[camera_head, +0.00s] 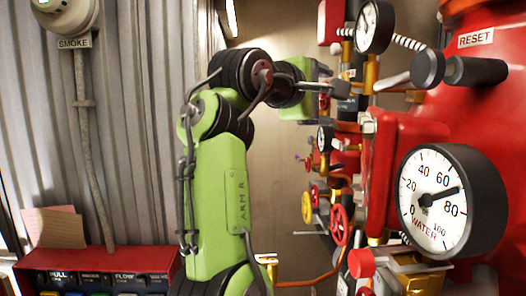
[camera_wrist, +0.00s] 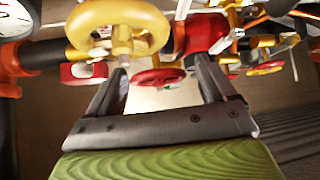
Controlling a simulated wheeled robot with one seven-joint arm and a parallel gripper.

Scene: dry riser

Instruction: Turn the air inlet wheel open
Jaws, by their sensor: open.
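No label in view says which wheel is the air inlet wheel. In the wrist view a yellow wheel (camera_wrist: 118,27) is large and near at upper left, and a red wheel (camera_wrist: 160,79) shows beyond and between the fingers. Another red wheel (camera_wrist: 265,69) is at the right. My gripper (camera_wrist: 161,70) is open, with nothing held between its fingers. In the head view my gripper (camera_head: 333,88) reaches right towards the red pipework, above a red wheel (camera_head: 340,225) and a yellow wheel (camera_head: 307,207). Its fingertips are hard to make out there.
A large WATER gauge (camera_head: 435,203) and a red tank with a RESET label (camera_head: 476,39) fill the right side. Another gauge (camera_head: 374,27) is at the top. A smoke detector (camera_head: 66,18) and a red switch panel (camera_head: 95,262) are at left. Pipes crowd around my gripper.

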